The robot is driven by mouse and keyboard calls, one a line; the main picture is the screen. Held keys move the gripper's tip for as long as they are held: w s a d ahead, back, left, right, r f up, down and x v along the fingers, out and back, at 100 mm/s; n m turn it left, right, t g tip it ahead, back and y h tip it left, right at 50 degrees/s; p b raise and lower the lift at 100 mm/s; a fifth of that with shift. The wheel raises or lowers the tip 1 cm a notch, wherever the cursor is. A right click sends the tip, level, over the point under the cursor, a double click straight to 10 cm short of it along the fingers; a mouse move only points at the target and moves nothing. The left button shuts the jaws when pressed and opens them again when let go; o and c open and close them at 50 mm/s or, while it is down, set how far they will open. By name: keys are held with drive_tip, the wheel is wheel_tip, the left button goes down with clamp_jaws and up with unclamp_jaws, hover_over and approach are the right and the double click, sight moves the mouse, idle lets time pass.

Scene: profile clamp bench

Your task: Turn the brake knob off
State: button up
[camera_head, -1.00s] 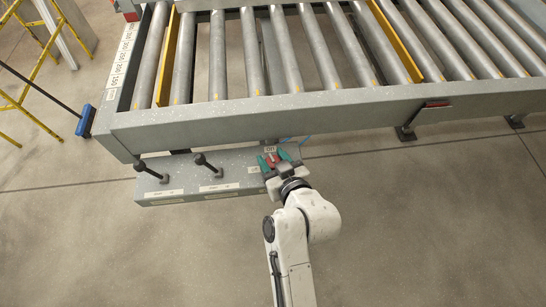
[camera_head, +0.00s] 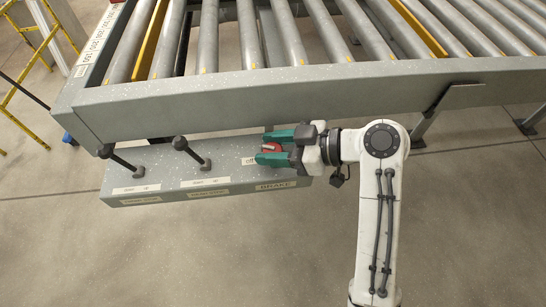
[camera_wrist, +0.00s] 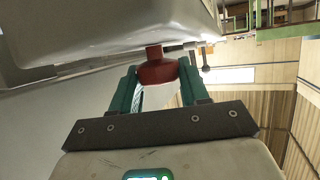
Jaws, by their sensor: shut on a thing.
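The red brake knob (camera_head: 271,148) sits on the right part of a grey control box (camera_head: 150,200), above a label reading BRAKE. My gripper (camera_head: 277,147), with green fingers, comes in from the right and is shut on the knob. In the wrist view the red knob (camera_wrist: 158,68) shows between the two green fingertips, its stem running to the grey surface beyond. The fingers partly cover the knob in the head view, and its setting marks are mostly hidden.
Two black levers with ball ends, one on the left (camera_head: 124,160) and one in the middle (camera_head: 191,152), stand on the same box. The grey conveyor frame (camera_head: 300,95) with rollers lies just behind and above. Open floor lies in front.

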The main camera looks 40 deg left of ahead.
drive_tip(key=shift+f+n+g+h+b, duration=0.15)
drive_tip(key=shift+n+g+h+b, duration=1.55)
drive_tip(key=shift+n+g+b, duration=0.45)
drive_tip(key=o, duration=1)
drive_tip(key=b+v, duration=0.1)
drive_tip(key=v, duration=0.9)
drive_tip(key=shift+w+d+r, duration=0.15)
drive_tip(key=shift+w+r, duration=0.1)
drive_tip(key=shift+w, duration=0.05)
drive_tip(key=shift+w, duration=0.1)
